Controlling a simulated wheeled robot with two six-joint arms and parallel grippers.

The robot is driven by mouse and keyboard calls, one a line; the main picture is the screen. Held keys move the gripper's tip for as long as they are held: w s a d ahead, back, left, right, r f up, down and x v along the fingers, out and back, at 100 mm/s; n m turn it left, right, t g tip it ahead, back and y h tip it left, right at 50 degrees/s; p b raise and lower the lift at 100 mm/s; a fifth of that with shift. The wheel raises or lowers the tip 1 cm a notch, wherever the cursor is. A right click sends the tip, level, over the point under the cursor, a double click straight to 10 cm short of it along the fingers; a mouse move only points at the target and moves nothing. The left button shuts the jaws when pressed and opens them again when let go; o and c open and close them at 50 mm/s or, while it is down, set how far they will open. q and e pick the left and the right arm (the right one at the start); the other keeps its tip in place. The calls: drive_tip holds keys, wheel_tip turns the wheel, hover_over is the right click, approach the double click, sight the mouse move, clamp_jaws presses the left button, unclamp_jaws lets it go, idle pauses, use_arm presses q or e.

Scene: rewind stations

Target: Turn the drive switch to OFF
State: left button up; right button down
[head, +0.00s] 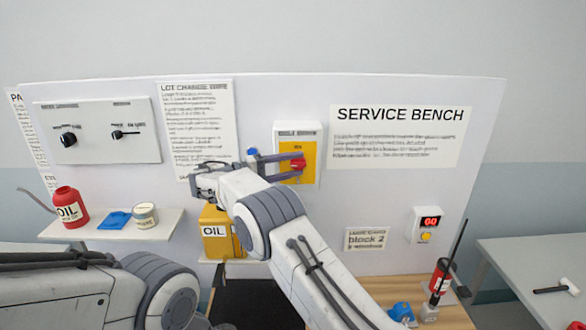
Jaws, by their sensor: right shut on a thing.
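A red knob (298,162) sits on a yellow plate (311,155) in a white box on the upright board. It looks like the drive switch, but its small label is too blurred to read fully. My right gripper (293,165) reaches it from the left, with one finger above and one below, and is shut on the knob. The fingers hide part of the knob, so I cannot tell its exact angle. My left arm shows at the lower left; its gripper is out of view.
A panel (97,147) with two black knobs is at left. A shelf (110,230) holds a red oil can (67,206), a blue cloth (113,221) and a tin. A red display (431,221) is at right.

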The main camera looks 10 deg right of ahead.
idle(0.4)
drive_tip(key=shift+c, duration=1.5)
unclamp_jaws()
drive_tip(key=shift+a, duration=0.1)
drive_tip(key=s+a+p, duration=0.2)
drive_tip(key=a+p, duration=0.1)
drive_tip(key=a, duration=0.7)
drive_tip(key=shift+f, duration=0.15)
